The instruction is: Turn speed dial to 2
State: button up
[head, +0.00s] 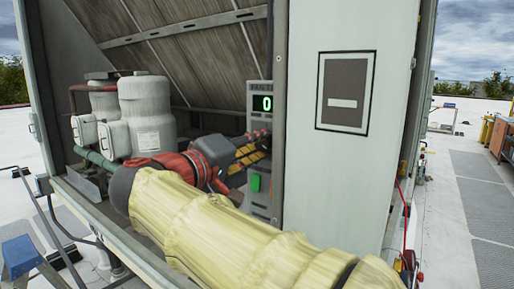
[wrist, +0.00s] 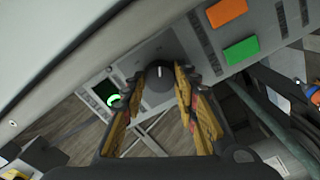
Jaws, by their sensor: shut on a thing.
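The speed dial (wrist: 160,80) is a dark round knob with a light pointer mark on the grey control panel (wrist: 205,58). In the wrist view my gripper (wrist: 160,88) has its yellow-and-black fingers on both sides of the dial, shut on it. In the head view my gripper (head: 262,143) reaches the panel below the display, and its fingers hide the dial. The green display (head: 262,103) reads 0. In the wrist view the display (wrist: 108,94) is seen at a slant and its digit is hard to read.
A green button (head: 255,183) sits on the panel below my gripper. An orange button (wrist: 226,12) is beside the green one in the wrist view. Grey compressor tanks (head: 147,113) stand left inside the open housing. A pale cabinet wall (head: 305,180) borders the panel on the right.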

jog(key=shift+f, duration=0.2)
jog(key=o, duration=0.8)
jog(key=shift+o, duration=0.5)
jog(key=shift+r, duration=0.15)
jog(key=v, duration=1.2)
